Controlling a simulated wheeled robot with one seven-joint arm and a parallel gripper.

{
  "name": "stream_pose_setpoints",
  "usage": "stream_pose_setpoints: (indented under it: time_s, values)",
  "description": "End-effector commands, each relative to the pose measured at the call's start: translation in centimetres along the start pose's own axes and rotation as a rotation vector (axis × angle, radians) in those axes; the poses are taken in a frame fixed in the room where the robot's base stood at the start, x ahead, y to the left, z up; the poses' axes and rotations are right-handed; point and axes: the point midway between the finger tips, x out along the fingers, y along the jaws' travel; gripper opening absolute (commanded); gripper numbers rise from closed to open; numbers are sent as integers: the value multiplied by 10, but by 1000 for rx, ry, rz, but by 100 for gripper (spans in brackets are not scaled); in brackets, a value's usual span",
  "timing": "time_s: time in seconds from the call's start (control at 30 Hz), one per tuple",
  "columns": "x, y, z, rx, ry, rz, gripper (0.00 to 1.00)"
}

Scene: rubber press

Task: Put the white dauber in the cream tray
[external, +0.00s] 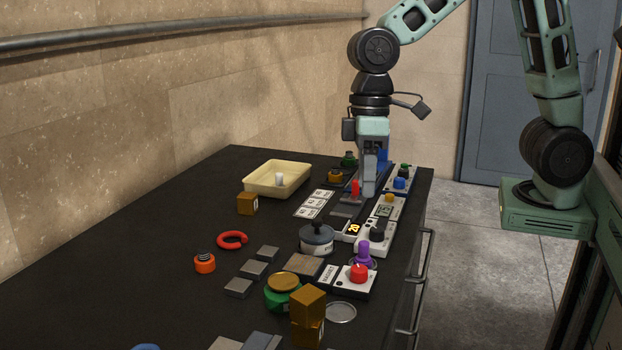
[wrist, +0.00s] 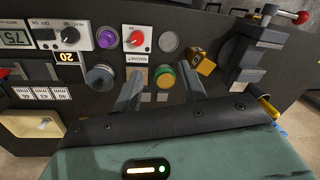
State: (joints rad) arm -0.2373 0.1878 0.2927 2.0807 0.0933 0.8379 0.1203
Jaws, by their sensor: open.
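The cream tray (external: 260,188) is a shallow rectangular tray near the wall, toward the far end of the black bench. The white dauber (external: 280,179), a small pale cylinder, is inside it, close to the near side. In the wrist view the tray (wrist: 18,124) is partly cut off at the left edge, with the small white dauber (wrist: 44,121) in it. My gripper (external: 369,192) is to the right of the tray, above the control panels and apart from the dauber. In the wrist view its two fingers (wrist: 162,82) are spread with nothing held between them.
A red lever (external: 355,188) and panels with knobs stand close to my gripper. A grey round pot (external: 316,240), an orange-brown block (external: 247,203), a red ring (external: 232,240) and stacked blocks (external: 308,305) are nearer. The bench left of the tray is clear.

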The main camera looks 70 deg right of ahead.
Motion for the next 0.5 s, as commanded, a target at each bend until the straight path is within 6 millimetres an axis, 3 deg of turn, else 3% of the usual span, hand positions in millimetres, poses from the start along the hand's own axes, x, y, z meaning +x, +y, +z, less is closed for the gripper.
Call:
stream_pose_setpoints:
  time_s: [0.03,0.1,0.2,0.33,0.5]
  values:
    - [5,-13,35,-68,-5,13,42]
    - [13,-23,76,-150,-8,28,42]
    - [24,-27,123,-242,-11,51,42]
    - [34,-25,159,-312,-15,71,42]
    - [38,-23,171,-336,-17,78,42]
